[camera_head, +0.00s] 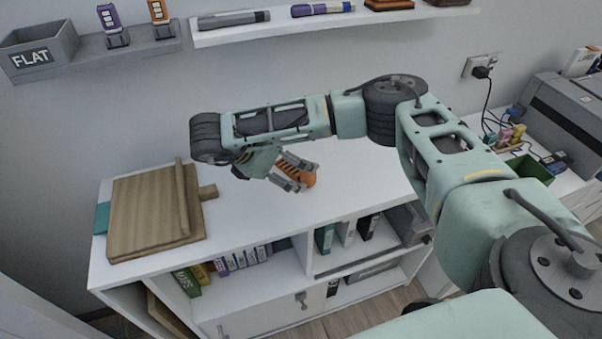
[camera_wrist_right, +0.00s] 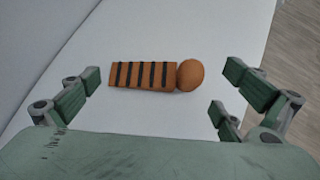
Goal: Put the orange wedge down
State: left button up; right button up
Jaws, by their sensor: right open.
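The orange wedge (camera_wrist_right: 142,76) has dark stripes across it and lies on the white desk top in the right wrist view. A rounded orange-brown end (camera_wrist_right: 190,75) sits at its right side; I cannot tell if it is one piece with the wedge. My right gripper (camera_wrist_right: 155,85) is open, with its fingers apart on either side of the wedge and not touching it. In the head view the right gripper (camera_head: 304,179) is low over the desk, and the orange wedge (camera_head: 309,177) shows partly behind its fingers. My left gripper is not in view.
A wooden board stand (camera_head: 145,215) is on the left of the white desk top (camera_head: 250,215). A wall shelf (camera_head: 290,27) holds markers above. A grey bin marked FLAT (camera_head: 38,50) is at upper left. A printer (camera_head: 565,115) stands at right. Desk around the wedge is clear.

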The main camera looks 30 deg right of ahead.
jog(key=shift+x, duration=1.15)
jog(key=shift+d+f, duration=0.15)
jog(key=shift+f, duration=0.05)
jog(key=shift+w, duration=0.1)
jog(key=shift+c, duration=1.4)
jog(key=c, duration=1.5)
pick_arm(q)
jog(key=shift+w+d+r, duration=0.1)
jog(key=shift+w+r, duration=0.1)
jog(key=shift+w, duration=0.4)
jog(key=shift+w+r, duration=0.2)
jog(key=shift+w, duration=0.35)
pick_arm(e)
jog(key=c, duration=0.5)
jog(key=shift+c, duration=0.8)
